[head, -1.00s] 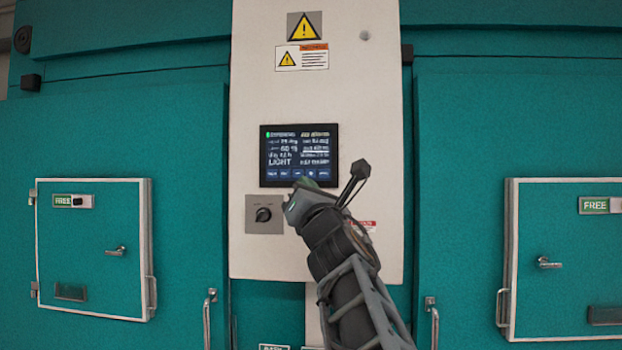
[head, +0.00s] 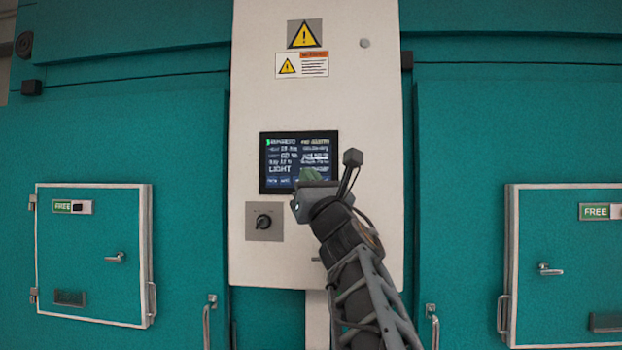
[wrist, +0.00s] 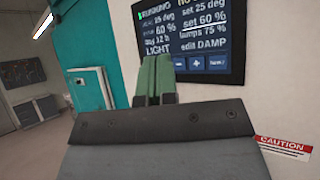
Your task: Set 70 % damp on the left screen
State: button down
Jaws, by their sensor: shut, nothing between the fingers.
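One dark screen (head: 285,150) is set in the white panel. It also shows in the wrist view (wrist: 222,30), with "RUNNING", "set 25 deg", an underlined "set 60 %", "lamps 75 %" and "edit DAMP" readable. Along its bottom edge are a minus button (wrist: 179,64), a plus button (wrist: 196,63) and another button at the right. My gripper (head: 311,175) is shut and empty, in front of the screen's lower part. In the wrist view its green fingers (wrist: 156,70) cover the screen's lower left. I cannot tell whether the fingertips touch the screen.
A rotary switch (head: 263,221) sits below the screen's left side. Warning labels (head: 303,50) are above it. Teal chamber doors with small white-framed hatches marked FREE (head: 95,255) flank the panel. A red caution label (wrist: 282,146) is low on the panel.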

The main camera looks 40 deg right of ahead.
jog(key=shift+w+d+p, duration=0.55)
jog(key=shift+w+d, duration=1.45)
jog(key=shift+w, duration=0.1)
jog(key=shift+w+d, duration=0.1)
dwell(0.6)
jog(key=shift+w+d, duration=0.2)
jog(key=shift+w, duration=0.05)
jog(key=shift+w+d+b, duration=0.2)
jog(key=shift+d+b, duration=0.05)
jog(key=shift+b, duration=0.1)
dwell(0.7)
jog(key=shift+s+a, duration=0.1)
jog(key=shift+s+a+b, duration=0.45)
jog(key=shift+b, duration=0.15)
dwell(0.4)
